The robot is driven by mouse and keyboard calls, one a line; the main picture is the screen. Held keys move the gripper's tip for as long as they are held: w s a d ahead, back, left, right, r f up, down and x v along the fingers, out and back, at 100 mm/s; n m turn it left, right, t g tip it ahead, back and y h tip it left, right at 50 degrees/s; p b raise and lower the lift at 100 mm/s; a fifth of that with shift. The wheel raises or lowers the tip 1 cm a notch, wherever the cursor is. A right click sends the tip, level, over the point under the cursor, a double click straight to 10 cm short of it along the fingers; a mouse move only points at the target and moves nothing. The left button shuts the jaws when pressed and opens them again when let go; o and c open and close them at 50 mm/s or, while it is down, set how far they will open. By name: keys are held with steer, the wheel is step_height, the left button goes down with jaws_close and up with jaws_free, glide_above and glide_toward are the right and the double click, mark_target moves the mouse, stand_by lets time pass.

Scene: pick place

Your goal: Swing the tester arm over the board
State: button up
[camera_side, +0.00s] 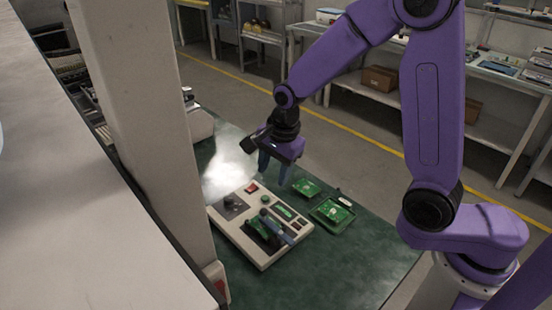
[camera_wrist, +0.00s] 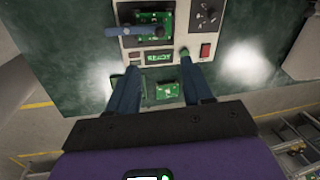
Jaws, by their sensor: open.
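The tester (camera_side: 246,240) is a pale, flat box on the green table. Its blue tester arm (camera_side: 279,229) lies along one side of the green board (camera_side: 257,229) on the tester. My gripper (camera_side: 273,176) is open and empty, fingers down, above the table behind the tester. In the wrist view my gripper (camera_wrist: 160,69) has its fingers apart, short of the tester arm.
The tester carries a black knob (camera_wrist: 207,15), a red switch (camera_wrist: 205,50), a green button (camera_wrist: 183,52) and a display (camera_wrist: 159,57) reading "READY". A pale pillar (camera_side: 140,110) stands at left.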

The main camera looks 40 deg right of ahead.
steer(key=shift+s+r, duration=0.15)
steer(key=shift+r, duration=0.6)
steer(key=shift+s+r, duration=0.15)
steer(key=shift+r, duration=0.6)
steer(key=s+d+r+n+g, duration=0.1)
steer(key=s+d+n, duration=0.3)
steer(key=s+n, duration=0.8)
steer(key=s+d+r+n+g, duration=0.1)
steer(key=s+d+n, duration=0.3)
steer(key=s+n, duration=0.9)
steer(key=n, duration=0.3)
steer(key=shift+s+r+n, duration=0.15)
steer(key=shift+s+n, duration=0.05)
steer(key=shift+n, duration=0.1)
steer(key=shift+o, duration=0.4)
